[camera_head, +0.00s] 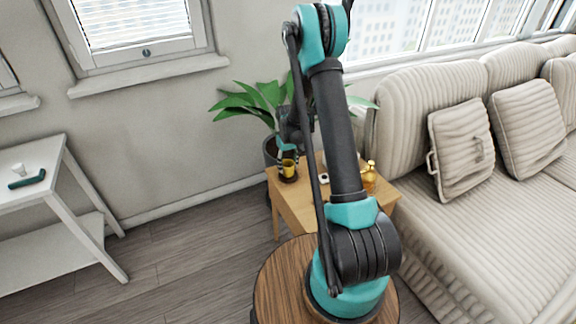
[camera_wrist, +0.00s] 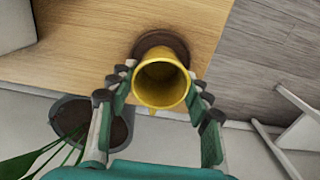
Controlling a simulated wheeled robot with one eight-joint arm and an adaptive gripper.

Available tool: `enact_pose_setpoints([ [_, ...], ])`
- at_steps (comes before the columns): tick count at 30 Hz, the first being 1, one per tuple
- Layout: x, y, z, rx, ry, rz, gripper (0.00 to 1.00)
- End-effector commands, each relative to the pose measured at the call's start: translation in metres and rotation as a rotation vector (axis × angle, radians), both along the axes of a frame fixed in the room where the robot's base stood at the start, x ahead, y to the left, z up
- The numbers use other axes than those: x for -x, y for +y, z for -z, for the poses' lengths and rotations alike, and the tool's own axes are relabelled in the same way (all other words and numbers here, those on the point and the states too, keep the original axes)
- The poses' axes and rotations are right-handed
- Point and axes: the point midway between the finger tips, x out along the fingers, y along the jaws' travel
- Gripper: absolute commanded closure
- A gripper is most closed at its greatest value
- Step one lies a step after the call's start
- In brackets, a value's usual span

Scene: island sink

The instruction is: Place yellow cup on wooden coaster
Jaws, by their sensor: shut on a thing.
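The yellow cup (camera_head: 289,167) is upright at the left corner of the small wooden side table. In the wrist view the yellow cup (camera_wrist: 161,84) sits between my fingers, its open mouth facing the camera. My gripper (camera_wrist: 158,96) is shut on the cup. In the head view my gripper (camera_head: 287,152) is at the cup, partly hidden by my arm. The dark brown wooden coaster (camera_wrist: 160,41) shows beneath and beyond the cup; it also shows under the cup in the head view (camera_head: 288,178). I cannot tell if the cup touches it.
The side table (camera_head: 284,200) also holds a golden bottle (camera_head: 369,176) and a small dark-and-white item (camera_head: 324,178). A potted plant (camera_head: 262,103) stands behind it. A sofa (camera_head: 470,210) is on the right and a white table (camera_head: 40,190) on the left.

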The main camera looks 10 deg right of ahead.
Motion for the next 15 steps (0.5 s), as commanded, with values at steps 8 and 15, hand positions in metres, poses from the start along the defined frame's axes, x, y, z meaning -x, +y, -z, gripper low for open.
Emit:
enact_pose_setpoints([
  [8,-0.0002,0.0001,0.0027,0.0,0.0,0.0,0.49],
  [15,-0.0001,0.0,0.0024,0.0,0.0,0.0,0.3],
])
